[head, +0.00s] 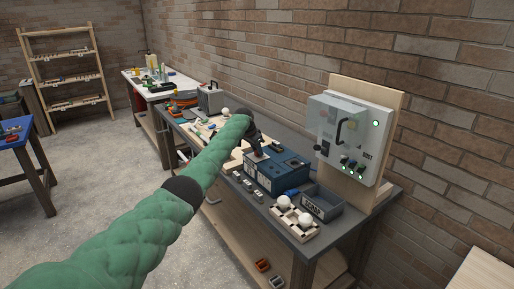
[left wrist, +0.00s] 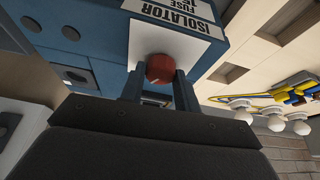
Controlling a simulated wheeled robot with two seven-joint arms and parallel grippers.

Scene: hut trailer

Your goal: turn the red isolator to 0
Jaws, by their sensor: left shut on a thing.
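The red isolator (left wrist: 160,68) is a round red knob on a white plate on the blue box (left wrist: 95,22). My right gripper is not in view.
A grey panel box (head: 348,118) on a wooden board stands at the bench's back right. A grey bin (head: 322,203) and a wooden holder (head: 291,216) with white bulbs are right of the blue box. A grey metal case (head: 211,98) stands farther back.

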